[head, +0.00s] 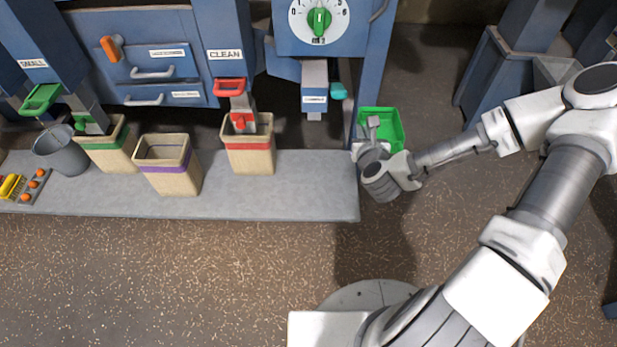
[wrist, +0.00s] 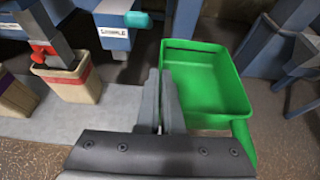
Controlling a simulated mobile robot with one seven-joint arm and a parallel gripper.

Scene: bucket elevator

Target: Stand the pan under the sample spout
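The green pan (head: 386,122) is just right of the bench's right end, below and to the right of the sample spout (head: 314,80). In the wrist view the pan (wrist: 207,85) looks empty and roughly level, with a green handle (wrist: 243,143) at its near right corner. My gripper (head: 373,128) is at the pan's left side; in the wrist view its fingers (wrist: 163,85) are close together on the pan's left wall. The spout (wrist: 113,25) has a SAMPLE label and a teal knob (wrist: 138,19); nothing stands directly below it.
The grey bench (head: 290,185) is clear below the spout. A red-banded bin (head: 248,155) stands left of that space under the CLEAN spout. A purple-banded bin (head: 168,168), a green-banded bin (head: 108,148) and a grey bucket (head: 62,152) are farther left. A blue post borders the spout's right.

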